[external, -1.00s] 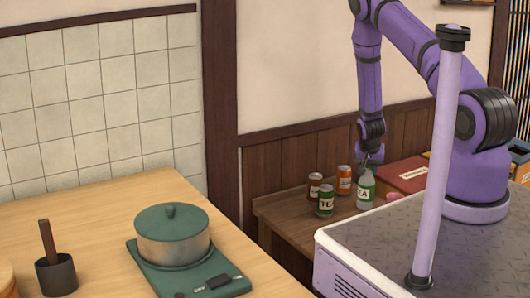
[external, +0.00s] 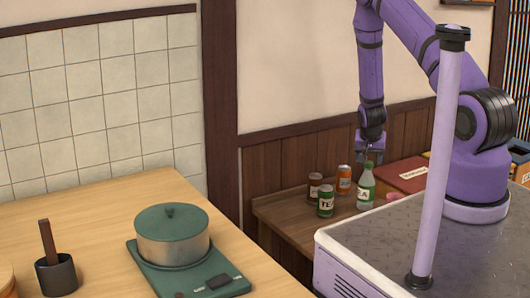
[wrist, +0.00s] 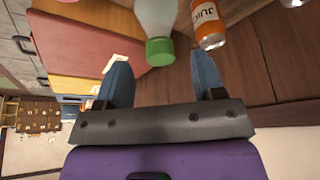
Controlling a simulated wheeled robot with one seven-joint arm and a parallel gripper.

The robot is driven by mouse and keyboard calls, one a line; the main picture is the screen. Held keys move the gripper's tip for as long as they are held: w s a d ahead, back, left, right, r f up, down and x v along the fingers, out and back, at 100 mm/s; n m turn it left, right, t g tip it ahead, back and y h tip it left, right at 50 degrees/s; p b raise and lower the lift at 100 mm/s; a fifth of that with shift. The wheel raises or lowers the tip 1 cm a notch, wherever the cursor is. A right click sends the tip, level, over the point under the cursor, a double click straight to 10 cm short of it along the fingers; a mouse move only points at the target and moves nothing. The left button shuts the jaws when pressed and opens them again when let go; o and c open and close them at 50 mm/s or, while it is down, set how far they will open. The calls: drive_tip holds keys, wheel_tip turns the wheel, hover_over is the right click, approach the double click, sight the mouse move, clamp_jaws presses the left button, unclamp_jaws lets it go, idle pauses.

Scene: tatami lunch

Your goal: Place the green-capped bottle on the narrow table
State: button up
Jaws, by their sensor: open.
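The green-capped bottle (external: 366,190) stands upright on the brown narrow table (external: 283,213) against the wall. Its green cap now shows clear. My gripper (external: 371,155) is just above the bottle, open and pointing down. In the wrist view, the bottle (wrist: 156,17) and its cap lie beyond and between the two spread fingers of my gripper (wrist: 160,68). The fingers look clear of the bottle.
A green tea can (external: 325,201), a dark can (external: 314,186) and an orange juice can (external: 344,180) stand left of the bottle. A red box (external: 400,174) lies to its right, with a pink object (external: 392,197) nearby. The narrow table's left end is bare.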

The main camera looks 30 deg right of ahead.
drive_tip(key=s+a+r+n+y, duration=0.1)
drive_tip(key=s+a+r, duration=0.25)
drive_tip(key=r, duration=0.75)
drive_tip(key=s+a+r+n+t+y, duration=0.1)
drive_tip(key=s+a+r+n, duration=0.3)
drive_tip(key=r, duration=0.8)
drive_tip(key=s+a+r+m+y, duration=0.15)
drive_tip(key=a+r, duration=0.35)
drive_tip(key=r, duration=0.6)
drive_tip(key=s+a+r+n, duration=0.2)
drive_tip(key=s+r, duration=0.5)
drive_tip(key=s, duration=0.5)
drive_tip(key=s+a+r+n, duration=0.3)
drive_tip(key=s+r, duration=0.4)
drive_tip(key=s, duration=0.5)
drive_tip(key=shift+s+a+t, duration=0.25)
drive_tip(key=shift+a+t, duration=0.15)
drive_tip(key=shift+a, duration=0.2)
drive_tip(key=shift+n, duration=0.25)
